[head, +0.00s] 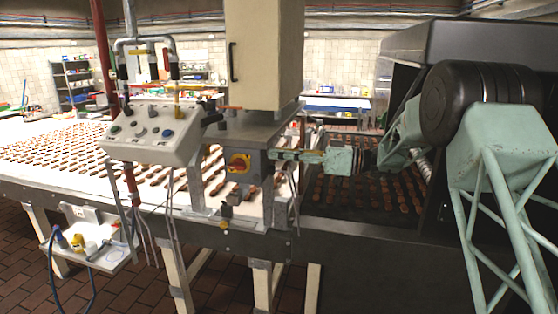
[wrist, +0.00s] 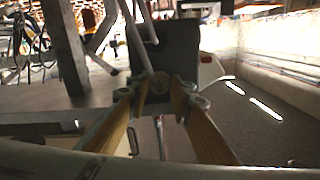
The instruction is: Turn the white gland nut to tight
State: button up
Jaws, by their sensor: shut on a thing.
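My gripper (head: 271,155) reaches in from the right, level, with its tips at the right side of the grey switch box (head: 258,185). That box carries a red and yellow rotary switch (head: 240,162). In the wrist view the two tan fingers (wrist: 157,90) converge from below and are shut on a small pale round piece, the white gland nut (wrist: 157,85), in front of a dark grey box face (wrist: 176,45). The nut is small and mostly hidden between the fingertips. Its marking and how tight it sits cannot be made out. In the head view the gripper hides it.
A control panel with buttons (head: 150,136) stands left of the box, and a cream cabinet (head: 262,60) above it. Conveyors with rows of biscuits lie on both sides. Thin grey rods hang close to the fingers. A dark machine hood (head: 470,42) stands at the right.

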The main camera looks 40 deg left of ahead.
jog(key=shift+f+m+b, duration=0.1)
jog(key=shift+m+b, duration=1.6)
jog(key=shift+m, duration=0.5)
jog(key=o, duration=0.9)
jog(key=shift+r+n+p, duration=0.25)
jog(key=shift+n+p, duration=0.45)
jog(key=shift+n, duration=0.2)
jog(key=shift+n+p, duration=1.2)
jog(key=shift+p, duration=0.1)
jog(key=shift+n+p, duration=1.5)
jog(key=shift+p, duration=0.75)
